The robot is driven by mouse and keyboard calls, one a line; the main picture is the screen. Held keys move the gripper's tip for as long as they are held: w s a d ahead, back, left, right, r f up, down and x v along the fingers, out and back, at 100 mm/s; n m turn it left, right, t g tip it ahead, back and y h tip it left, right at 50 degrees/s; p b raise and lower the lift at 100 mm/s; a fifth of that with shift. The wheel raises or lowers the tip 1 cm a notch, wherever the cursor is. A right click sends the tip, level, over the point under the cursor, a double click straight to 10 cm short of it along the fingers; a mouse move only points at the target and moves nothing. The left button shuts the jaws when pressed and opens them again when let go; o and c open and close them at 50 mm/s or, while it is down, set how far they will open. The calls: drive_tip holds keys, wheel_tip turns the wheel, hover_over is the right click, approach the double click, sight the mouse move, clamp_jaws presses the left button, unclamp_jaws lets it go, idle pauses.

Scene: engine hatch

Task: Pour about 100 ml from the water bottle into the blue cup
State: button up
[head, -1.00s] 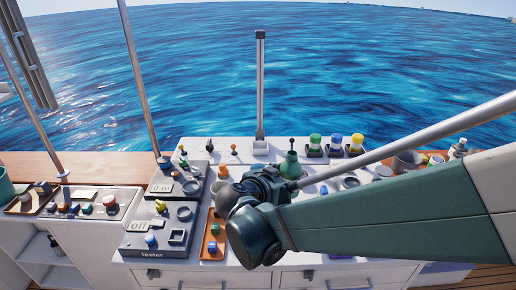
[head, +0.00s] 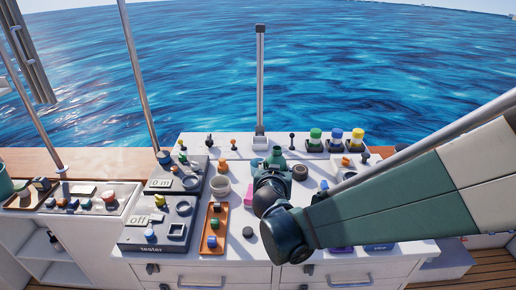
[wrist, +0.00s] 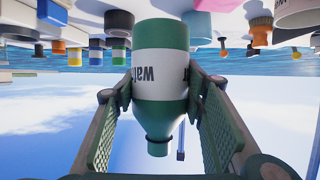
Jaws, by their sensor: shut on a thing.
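The water bottle (wrist: 160,65) is green with a white label band, and the label text reads upside down in the wrist view. That whole view is inverted, with sky below, so the bottle stands about upright with its neck up. My gripper (wrist: 163,80) is shut on its sides, one finger on each. In the head view the bottle's green top (head: 276,156) shows just behind my gripper (head: 271,181). Its base is hidden, so I cannot tell whether it touches the counter.
Left of my gripper are a pale cup (head: 220,187), an orange tray (head: 213,247) with small parts, and the tester (head: 145,236). A dark round cup (head: 299,173) is close on the right. Several colour-capped jars (head: 336,138) and a tall post (head: 260,80) stand behind.

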drive_tip(key=shift+w+a+r+n+y, duration=0.15)
drive_tip(key=shift+w+n+y, duration=0.1)
drive_tip(key=shift+w, duration=0.25)
drive_tip(key=shift+w+r+n+y, duration=0.1)
drive_tip(key=shift+w+n+y, duration=0.15)
drive_tip(key=shift+w, duration=0.25)
drive_tip(key=shift+w+a+r+n+y, duration=0.1)
drive_tip(key=shift+w+r+n+y, duration=0.15)
drive_tip(key=shift+w, duration=0.25)
drive_tip(key=shift+w+d+r+n+y+b, duration=0.8)
drive_tip(key=shift+w+d+r, duration=0.7)
drive_tip(key=shift+w+r, duration=1.55)
drive_tip(key=shift+y, duration=0.25)
drive_tip(key=shift+w+f, duration=0.1)
drive_tip(key=shift+f, duration=6.85)
drive_tip(key=shift+a+r+n+p, duration=0.15)
drive_tip(key=shift+r+n+p, duration=0.1)
drive_tip(key=shift+p, duration=0.55)
